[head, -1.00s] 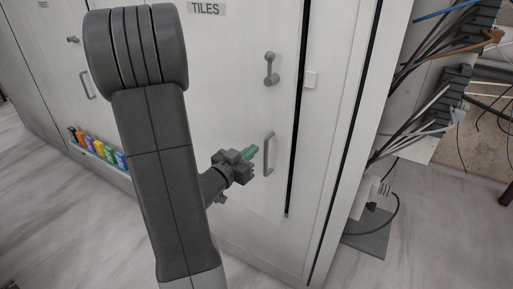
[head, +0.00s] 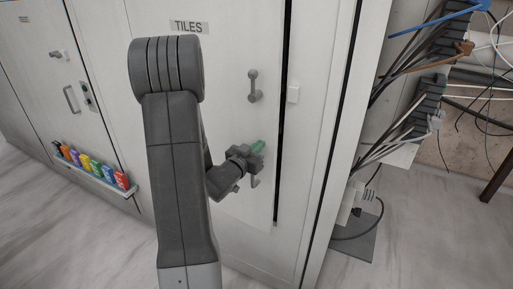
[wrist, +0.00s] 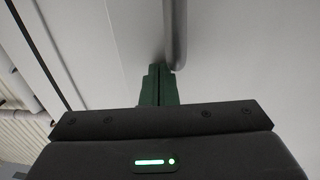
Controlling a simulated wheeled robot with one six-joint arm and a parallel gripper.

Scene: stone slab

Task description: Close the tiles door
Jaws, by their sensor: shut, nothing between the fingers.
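The tiles door (head: 225,100) is a pale panel with a TILES label (head: 192,27). A narrow dark gap runs down its right edge, so it looks slightly ajar. It has a grey turning handle (head: 255,87) above and a grey pull handle (head: 255,182) below, partly hidden by my gripper. My gripper (head: 258,147) is shut and empty, its green fingertips in front of the door at the pull handle. In the wrist view the closed green fingers (wrist: 158,85) lie just left of the handle bar (wrist: 178,35); I cannot tell whether they touch the door or bar.
A small white block (head: 293,94) sits on the frame right of the gap. Cables (head: 415,110) hang at the right. A shelf of several coloured bottles (head: 95,172) is low at the left, beside another door with a handle (head: 71,99). The pale floor in front is open.

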